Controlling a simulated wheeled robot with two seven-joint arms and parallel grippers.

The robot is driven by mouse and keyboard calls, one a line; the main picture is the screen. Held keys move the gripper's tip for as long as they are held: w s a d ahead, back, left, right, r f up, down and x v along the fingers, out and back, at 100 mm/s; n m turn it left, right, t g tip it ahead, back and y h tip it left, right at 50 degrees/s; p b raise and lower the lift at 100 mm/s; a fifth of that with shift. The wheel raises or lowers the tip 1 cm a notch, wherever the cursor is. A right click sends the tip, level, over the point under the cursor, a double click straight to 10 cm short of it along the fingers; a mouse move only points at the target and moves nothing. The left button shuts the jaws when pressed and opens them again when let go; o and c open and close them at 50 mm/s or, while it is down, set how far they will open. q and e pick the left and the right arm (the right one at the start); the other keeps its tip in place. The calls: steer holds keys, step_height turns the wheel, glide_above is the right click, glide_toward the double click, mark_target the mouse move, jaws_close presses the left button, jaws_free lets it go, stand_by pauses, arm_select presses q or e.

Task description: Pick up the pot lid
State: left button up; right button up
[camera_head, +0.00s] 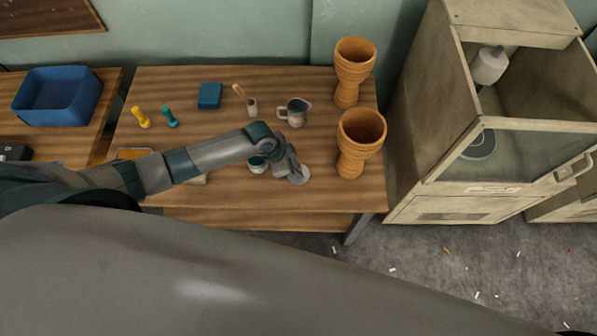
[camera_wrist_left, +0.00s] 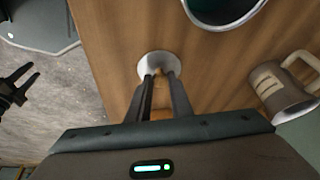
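The pot lid, a small pale grey disc (camera_head: 299,175), is near the front edge of the wooden table, right at the fingertips of my left gripper (camera_head: 290,172). In the left wrist view the lid (camera_wrist_left: 157,60) is beyond the two fingertips of my left gripper (camera_wrist_left: 160,76), which stand a narrow gap apart over it. Its knob is not clear, and I cannot tell whether the fingers touch it. A pot with a dark teal inside (camera_head: 257,164) stands just left of the gripper, also in the wrist view (camera_wrist_left: 225,8). My right gripper (camera_wrist_left: 18,84) shows only in the wrist view, with prongs spread.
Two orange goblet drums (camera_head: 360,140) (camera_head: 353,70) stand at the table's right end. A mug (camera_head: 294,112), a small cup with a wooden tool (camera_head: 251,106), a blue block (camera_head: 209,95) and yellow and teal items are behind my arm. A cabinet (camera_head: 430,110) stands to the right.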

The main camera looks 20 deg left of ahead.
arm_select(q)
jaws_close()
steer(key=shift+r, duration=0.15)
steer(key=shift+r+b, duration=0.3)
steer(key=shift+r, duration=0.25)
steer(key=r, duration=0.2)
steer(key=r+b, duration=0.1)
steer(key=shift+s+d, duration=0.3)
steer(key=shift+d, duration=0.05)
steer(key=s+d+r+b, duration=0.2)
steer(key=s+d+r, duration=0.4)
steer(key=s+d, duration=0.1)
steer(key=shift+s+d+r, duration=0.25)
steer(key=shift+d+r, duration=0.1)
